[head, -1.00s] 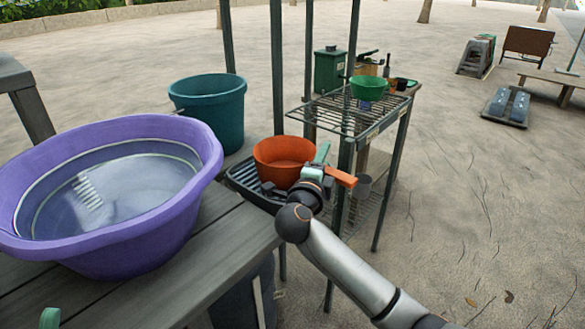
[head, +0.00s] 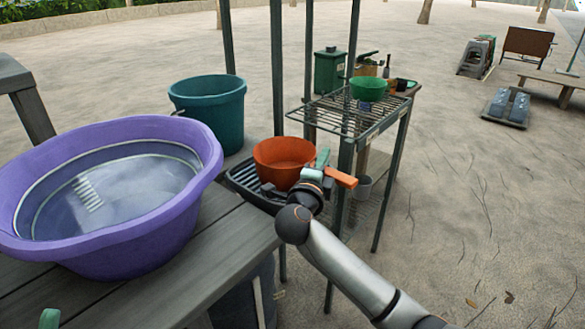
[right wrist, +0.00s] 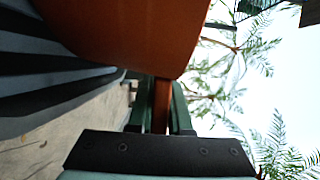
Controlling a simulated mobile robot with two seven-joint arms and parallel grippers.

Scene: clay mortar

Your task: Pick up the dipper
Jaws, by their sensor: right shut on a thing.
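The dipper is an orange round bowl (head: 283,161) with a straight orange handle (head: 342,178). It sits upright on the dark slatted rack beside the metal shelf. My right gripper (head: 321,160) is shut on the handle, just right of the bowl. In the right wrist view the orange bowl (right wrist: 135,35) fills the upper middle, and its handle (right wrist: 161,105) runs between the two green fingers (right wrist: 160,118). Only a green tip of my left gripper (head: 50,318) shows at the lower left edge, so its opening is hidden.
A purple tub (head: 125,262) of water stands on the grey wooden table (head: 225,230) at left. A teal bucket (head: 210,112) stands behind. The metal shelf (head: 335,112), holding a green bowl (head: 368,88), rises close to my right gripper. Open ground lies right.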

